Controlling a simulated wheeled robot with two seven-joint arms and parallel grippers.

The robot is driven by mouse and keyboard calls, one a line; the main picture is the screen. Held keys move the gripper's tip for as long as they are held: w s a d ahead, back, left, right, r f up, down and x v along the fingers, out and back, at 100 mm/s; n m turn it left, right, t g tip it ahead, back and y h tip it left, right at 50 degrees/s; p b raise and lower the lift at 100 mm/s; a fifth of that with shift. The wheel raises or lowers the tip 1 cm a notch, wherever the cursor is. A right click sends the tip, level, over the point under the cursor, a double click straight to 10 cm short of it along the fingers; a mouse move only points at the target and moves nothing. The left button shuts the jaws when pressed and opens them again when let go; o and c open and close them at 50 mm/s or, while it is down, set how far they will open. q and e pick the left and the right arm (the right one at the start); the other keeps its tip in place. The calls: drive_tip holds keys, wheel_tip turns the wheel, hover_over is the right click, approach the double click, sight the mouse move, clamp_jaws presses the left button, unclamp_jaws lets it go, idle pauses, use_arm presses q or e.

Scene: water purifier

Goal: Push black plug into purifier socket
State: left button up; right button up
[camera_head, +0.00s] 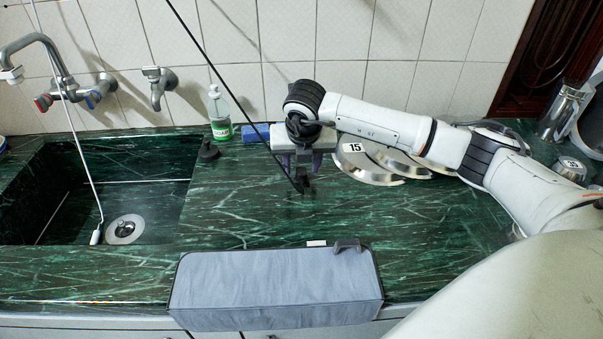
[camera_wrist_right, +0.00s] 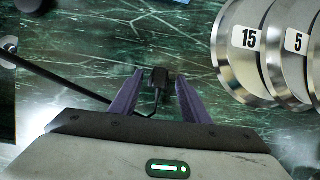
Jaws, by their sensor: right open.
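The black plug (camera_head: 303,186) is at the end of a long black cord, close to the green marble counter. My right gripper (camera_head: 296,176) is above it, pointing down. In the right wrist view the plug (camera_wrist_right: 159,78) lies between the two purple fingertips (camera_wrist_right: 160,76), with the fingers apart on either side; I cannot tell if either touches it. A grey-blue box (camera_head: 275,285), apparently the purifier, is at the counter's front edge. A small black part (camera_head: 347,245) and a white piece (camera_head: 316,243) are at its back edge. I cannot make out its socket. My left gripper is out of view.
Metal rings marked 15 (camera_head: 370,170) and 5 lie right of the gripper. The sink (camera_head: 110,205) is left. Counter between plug and box is clear.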

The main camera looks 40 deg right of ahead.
sight(302, 173)
drive_tip(key=shift+w+d+f, duration=0.1)
drive_tip(key=shift+w+f, duration=0.1)
drive_tip(key=shift+f, duration=0.35)
clamp_jaws()
wheel_tip(302, 173, up, 10)
drive_tip(key=b, duration=0.1)
idle(0.3)
